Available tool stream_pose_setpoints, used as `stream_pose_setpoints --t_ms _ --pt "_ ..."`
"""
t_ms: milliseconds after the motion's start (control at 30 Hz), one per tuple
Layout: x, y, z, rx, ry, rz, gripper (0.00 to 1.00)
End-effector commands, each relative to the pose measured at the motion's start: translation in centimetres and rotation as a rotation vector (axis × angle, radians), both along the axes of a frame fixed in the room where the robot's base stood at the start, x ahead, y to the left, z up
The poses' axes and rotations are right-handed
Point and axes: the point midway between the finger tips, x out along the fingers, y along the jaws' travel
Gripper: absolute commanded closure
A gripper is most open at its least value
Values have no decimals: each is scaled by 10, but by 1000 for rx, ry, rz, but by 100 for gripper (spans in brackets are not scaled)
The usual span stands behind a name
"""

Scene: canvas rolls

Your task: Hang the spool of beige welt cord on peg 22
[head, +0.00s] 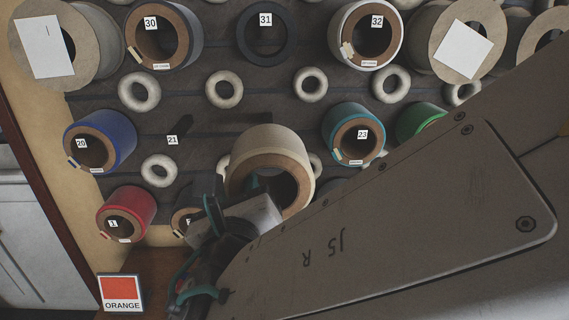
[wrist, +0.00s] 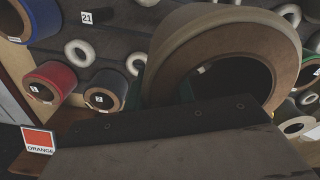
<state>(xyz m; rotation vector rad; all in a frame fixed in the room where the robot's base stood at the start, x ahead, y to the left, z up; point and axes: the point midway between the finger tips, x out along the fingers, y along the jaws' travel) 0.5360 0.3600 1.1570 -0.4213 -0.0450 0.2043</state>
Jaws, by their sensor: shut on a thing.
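The beige spool (head: 268,148), a wide roll on a brown core, is held in front of the rack, its open end towards me. My gripper (head: 240,214) is shut on the lower left of its rim. In the wrist view the spool (wrist: 168,62) fills the upper middle, above my gripper (wrist: 180,132). Peg 22 and its label cannot be made out; the spool covers the space between label 21 (head: 172,140) and the teal spool at 23 (head: 340,128). A small pale mark shows through the core in the wrist view, unreadable.
A blue spool (head: 112,138) hangs at 20 and a red spool (head: 135,203) at 1. A brown-cored spool (head: 155,50) hangs at 30, a white-rimmed one (head: 348,18) at 32. Small white rings (head: 158,169) dot the rack. An ORANGE card (head: 121,292) stands lower left.

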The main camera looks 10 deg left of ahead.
Motion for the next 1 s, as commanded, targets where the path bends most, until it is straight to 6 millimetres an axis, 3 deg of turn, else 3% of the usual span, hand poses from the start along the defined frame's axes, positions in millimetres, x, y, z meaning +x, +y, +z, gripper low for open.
stream_pose_setpoints --t_ms 1000 --pt "82 16 0 1 -1 -5 100"
